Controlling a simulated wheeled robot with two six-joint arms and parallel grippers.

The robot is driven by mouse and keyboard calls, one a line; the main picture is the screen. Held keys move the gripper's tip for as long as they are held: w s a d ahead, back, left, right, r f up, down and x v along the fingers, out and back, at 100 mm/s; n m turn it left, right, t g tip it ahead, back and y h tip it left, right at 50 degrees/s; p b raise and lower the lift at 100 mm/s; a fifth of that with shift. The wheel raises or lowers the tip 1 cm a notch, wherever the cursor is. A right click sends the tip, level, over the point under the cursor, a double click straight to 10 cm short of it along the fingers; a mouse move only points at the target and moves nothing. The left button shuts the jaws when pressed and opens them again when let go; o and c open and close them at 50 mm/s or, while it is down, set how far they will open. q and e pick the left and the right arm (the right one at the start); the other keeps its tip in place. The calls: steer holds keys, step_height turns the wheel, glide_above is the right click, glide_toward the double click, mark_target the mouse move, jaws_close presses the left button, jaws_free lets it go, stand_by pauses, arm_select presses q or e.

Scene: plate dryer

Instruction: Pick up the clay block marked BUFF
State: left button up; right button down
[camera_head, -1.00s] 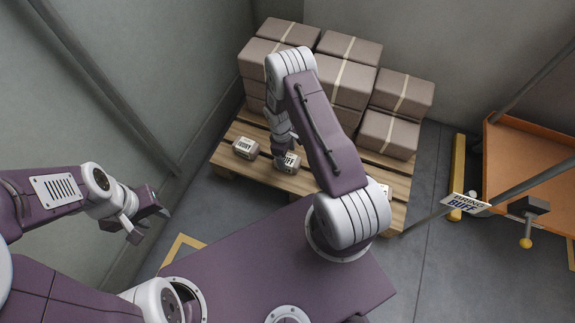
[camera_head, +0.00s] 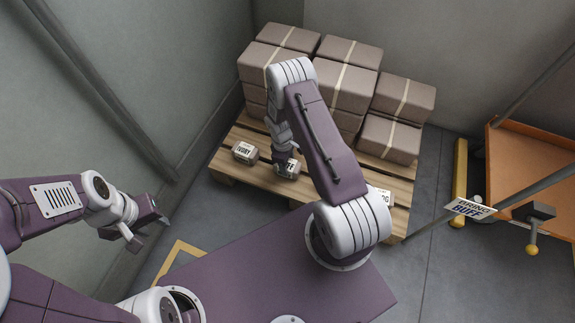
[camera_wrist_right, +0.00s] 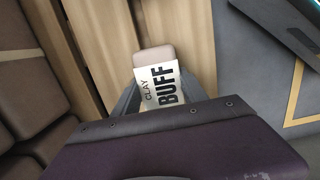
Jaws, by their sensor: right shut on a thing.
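The clay block marked BUFF (camera_head: 289,169) is at the front part of the wooden pallet, partly covered by my right gripper (camera_head: 284,158). In the right wrist view, the block (camera_wrist_right: 160,88) shows its CLAY BUFF label between the two fingers of my right gripper (camera_wrist_right: 158,92), which is shut on it. I cannot tell whether it rests on the pallet or is slightly above it. My left gripper (camera_head: 148,232) is open and empty, off to the left and away from the pallet.
A block marked IVORY (camera_head: 244,152) sits left of the BUFF block on the pallet (camera_head: 230,172). Another labelled block (camera_head: 380,196) shows partly behind my right arm. Strapped brown packages (camera_head: 352,75) are stacked behind. A FIRING BUFF sign (camera_head: 470,208) and an orange tray (camera_head: 535,165) are at right.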

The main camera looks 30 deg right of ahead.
mark_target(291, 165)
steer(key=r+p, duration=0.2)
steer(key=r, duration=0.1)
steer(key=r+p, duration=0.2)
steer(key=shift+s+d, duration=0.25)
steer(key=shift+d, duration=0.1)
steer(key=s+d+r+p, duration=0.4)
steer(key=s+d+r, duration=0.2)
steer(key=s+d, duration=0.1)
steer(key=shift+d, duration=0.65)
